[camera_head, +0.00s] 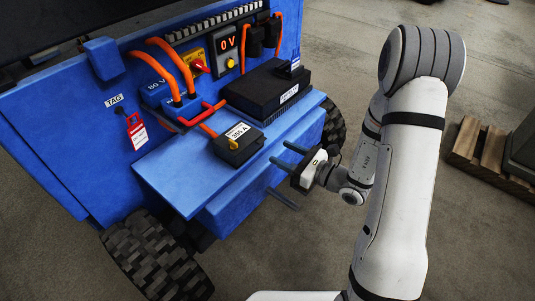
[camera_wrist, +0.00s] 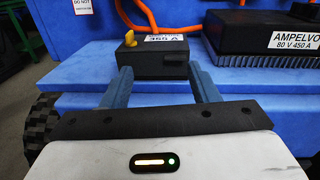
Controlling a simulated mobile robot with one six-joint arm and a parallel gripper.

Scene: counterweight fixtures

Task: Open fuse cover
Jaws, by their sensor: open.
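The fuse cover appears to be the small black box (camera_head: 236,150) with a white label and a yellow knob, on the blue ledge of the vehicle. In the wrist view the black box (camera_wrist: 153,63) stands straight ahead, with the yellow knob (camera_wrist: 130,39) on its top left. It looks closed. My gripper (camera_head: 276,176) is open and empty, to the right of the box in the head view and apart from it. In the wrist view my two blue-grey fingers (camera_wrist: 159,76) point towards the box, one near each side of its front; the gap in depth is hard to judge.
A larger black finned unit (camera_head: 265,88) sits just behind and right of the box. Orange cables (camera_head: 176,68) run from blue connectors above it. A red tag (camera_head: 137,132) hangs on the left of the blue panel. The floor in front of the ledge is clear.

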